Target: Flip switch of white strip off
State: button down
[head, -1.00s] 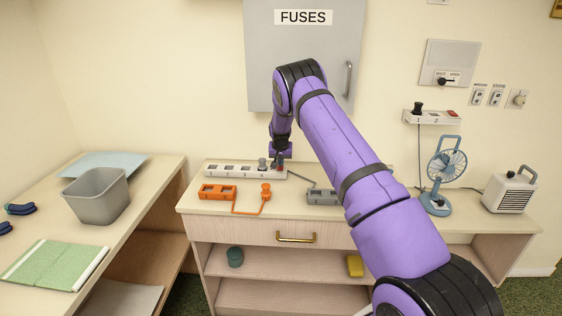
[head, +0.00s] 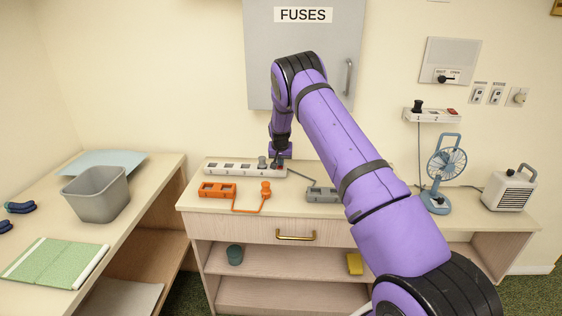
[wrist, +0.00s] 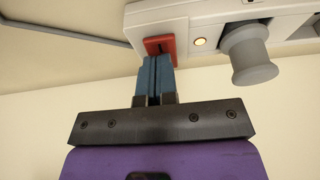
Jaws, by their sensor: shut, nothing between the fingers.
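The white strip (head: 231,168) lies along the back of the middle counter, with several sockets in a row. Its red switch (wrist: 159,45) is at one end of the strip in the wrist view, beside a small lit lamp (wrist: 199,42). A grey plug (wrist: 248,55) sits in the socket nearest that lamp. My gripper (wrist: 157,60) is shut, with its blue fingertips together at the red switch, seemingly touching it. In the head view my gripper (head: 279,163) is at the strip's right end and mostly hides the switch.
An orange strip (head: 217,190) with a plug on its cord and a grey strip (head: 322,196) lie in front on the counter. A blue fan (head: 445,165) and a white heater (head: 510,190) stand at right. A grey fuse cabinet (head: 303,60) hangs above.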

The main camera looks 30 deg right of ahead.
jog(key=v, duration=1.3)
jog(key=shift+w+d+r, duration=0.15)
jog(key=shift+w+r, duration=0.05)
jog(key=shift+r, duration=0.3)
jog(key=shift+w+r, duration=0.3)
jog(key=shift+w, duration=0.4)
jog(key=x, duration=1.4)
jog(key=shift+s+a+f, duration=0.1)
jog(key=shift+s+a, duration=0.15)
jog(key=shift+s, duration=0.1)
